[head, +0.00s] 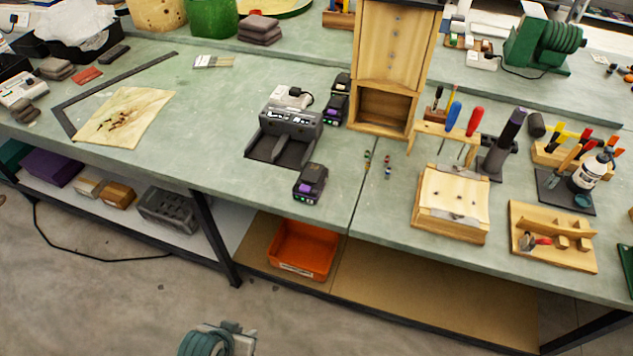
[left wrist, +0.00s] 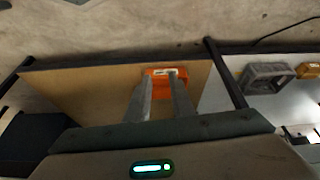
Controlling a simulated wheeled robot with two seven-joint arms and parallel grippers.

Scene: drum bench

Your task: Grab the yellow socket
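Several tiny coloured pieces (head: 387,168) stand on the green bench top, right of the black-and-purple battery. They look like small sockets, but they are too small to tell which one is yellow. My left gripper (head: 216,338) is low at the bottom edge of the head view, in front of the bench and well away from these pieces. In the left wrist view its two fingers (left wrist: 161,98) are apart with nothing between them. That view shows the lower shelf and no sockets. My right gripper is in neither view.
A battery (head: 310,184) and a dark charger (head: 285,135) stand left of the pieces. A wooden cabinet (head: 390,60) stands behind, and a wooden box (head: 450,204) to the right. An orange bin (head: 303,248) sits on the lower shelf. The bench's front left is clear.

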